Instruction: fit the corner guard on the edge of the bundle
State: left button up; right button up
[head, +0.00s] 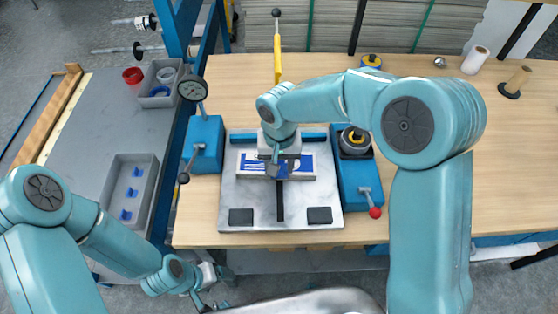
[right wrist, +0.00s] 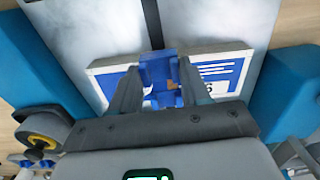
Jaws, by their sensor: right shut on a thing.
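The bundle (head: 305,165), a flat white and blue pack, lies on the pale metal plate (head: 240,195); its printed face also shows in the right wrist view (right wrist: 225,70). My right gripper (head: 275,165) is over the front edge of the bundle. It is shut on a blue corner guard (right wrist: 160,72), which is at that edge, in line with the dark strap (head: 280,203). I cannot tell whether the guard sits fully against the edge. My left gripper (head: 205,300) is low at the front, away from the bundle; its fingers are too small to read.
A grey tray (head: 151,170) with several blue guards lies on the left side table. Blue strapping units (head: 205,145) and (head: 360,185) flank the plate. Two dark pads (head: 241,217) and (head: 320,215) lie at its front. The bench (head: 500,170) at right is mostly clear.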

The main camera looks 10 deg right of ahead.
jog(key=shift+w+f, duration=0.1)
jog(key=shift+f, duration=0.2)
jog(key=o, duration=0.8)
notch_tip(320, 180, up, 16)
jog(key=shift+r, duration=0.25)
